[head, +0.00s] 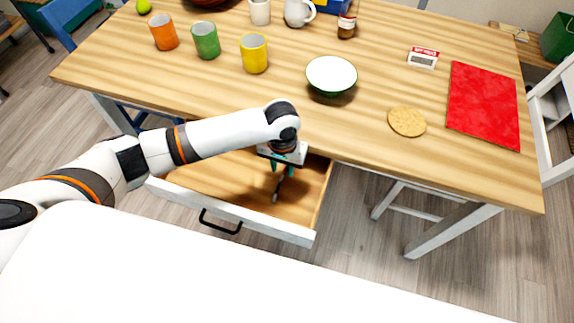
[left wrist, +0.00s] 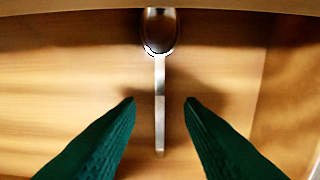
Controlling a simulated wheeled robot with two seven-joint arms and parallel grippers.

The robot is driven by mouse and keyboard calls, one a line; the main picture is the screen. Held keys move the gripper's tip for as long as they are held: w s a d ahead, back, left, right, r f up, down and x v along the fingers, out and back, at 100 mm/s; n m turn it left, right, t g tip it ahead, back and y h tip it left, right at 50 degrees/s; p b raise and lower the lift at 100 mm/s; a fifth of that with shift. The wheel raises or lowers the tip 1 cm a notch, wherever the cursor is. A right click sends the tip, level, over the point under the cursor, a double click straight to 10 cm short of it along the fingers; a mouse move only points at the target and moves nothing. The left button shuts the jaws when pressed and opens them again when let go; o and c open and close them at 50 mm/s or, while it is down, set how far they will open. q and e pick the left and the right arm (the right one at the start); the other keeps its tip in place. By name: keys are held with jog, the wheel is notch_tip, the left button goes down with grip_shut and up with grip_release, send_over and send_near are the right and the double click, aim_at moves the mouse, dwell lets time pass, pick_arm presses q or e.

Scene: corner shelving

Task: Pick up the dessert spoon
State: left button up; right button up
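The dessert spoon (left wrist: 160,92) lies on the wooden bottom of the open drawer, its bowl at the top of the left wrist view and its handle pointing down the picture. In the head view a small part of the spoon (head: 276,196) shows below my left gripper (head: 279,174). In the left wrist view the two green fingers of my left gripper (left wrist: 160,101) are apart, one on each side of the handle, with visible space between each finger and the handle. My left arm reaches over the drawer (head: 240,222) from the left. My right gripper is not in view.
The table (head: 290,100) overhangs the drawer's back. On it stand a white-and-green bowl (head: 331,74), orange (head: 163,32), green (head: 205,40) and yellow (head: 254,53) cups, a round cork mat (head: 407,122) and a red mat (head: 484,103). The drawer floor around the spoon is clear.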

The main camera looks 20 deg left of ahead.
aim_at(283, 175)
pick_arm(q)
jog(key=shift+f, duration=1.6)
grip_shut()
jog(key=shift+r, duration=0.15)
